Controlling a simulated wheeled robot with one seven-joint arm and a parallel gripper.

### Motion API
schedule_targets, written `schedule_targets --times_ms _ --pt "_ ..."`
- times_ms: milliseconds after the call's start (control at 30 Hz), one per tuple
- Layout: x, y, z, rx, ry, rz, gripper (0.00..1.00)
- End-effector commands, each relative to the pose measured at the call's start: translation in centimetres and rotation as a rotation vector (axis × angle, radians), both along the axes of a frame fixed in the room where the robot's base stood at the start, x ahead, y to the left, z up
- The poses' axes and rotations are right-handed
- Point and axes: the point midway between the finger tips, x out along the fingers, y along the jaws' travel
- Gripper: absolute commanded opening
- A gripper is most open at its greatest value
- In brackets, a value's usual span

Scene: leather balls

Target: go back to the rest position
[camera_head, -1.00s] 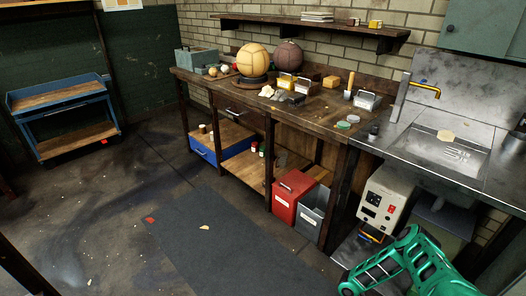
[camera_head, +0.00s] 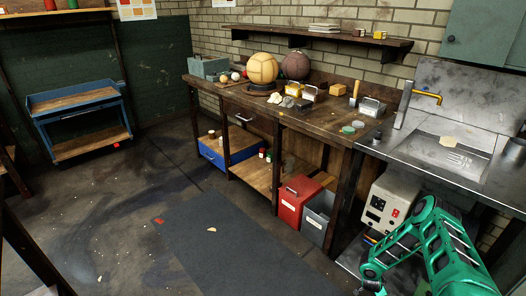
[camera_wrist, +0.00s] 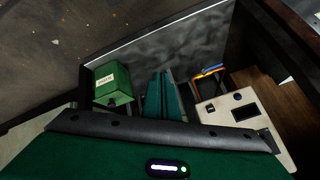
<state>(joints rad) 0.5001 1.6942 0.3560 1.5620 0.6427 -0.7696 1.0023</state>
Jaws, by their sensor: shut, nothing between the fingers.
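My gripper (camera_wrist: 162,95) shows in the wrist view as two dark green fingers pressed together, with nothing between them. It points toward a grey metal surface, between a green box with a white label and a pale device. In the head view my green arm (camera_head: 430,250) is at the lower right, folded in front of the sink bench. My fingertips cannot be made out in the head view.
The white control box (camera_head: 387,203) stands beside my arm under the steel sink bench (camera_head: 400,148). The green box (camera_wrist: 113,84) is close left of my fingers. The wooden workbench (camera_head: 335,127) carries two balls. Red and grey bins stand below.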

Motion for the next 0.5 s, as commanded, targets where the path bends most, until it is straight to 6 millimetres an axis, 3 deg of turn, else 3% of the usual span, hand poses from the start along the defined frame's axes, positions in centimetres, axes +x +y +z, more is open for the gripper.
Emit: schedule_targets --times_ms 33,200,500 --pt "1.3 -0.6 2.1 -0.009 0.01 0.02 0.0" --pt "3.7 -2.2 8.3 -0.028 0.077 0.081 0.0" --pt "5.6 -4.2 20.0 -0.061 0.198 0.176 0.0"
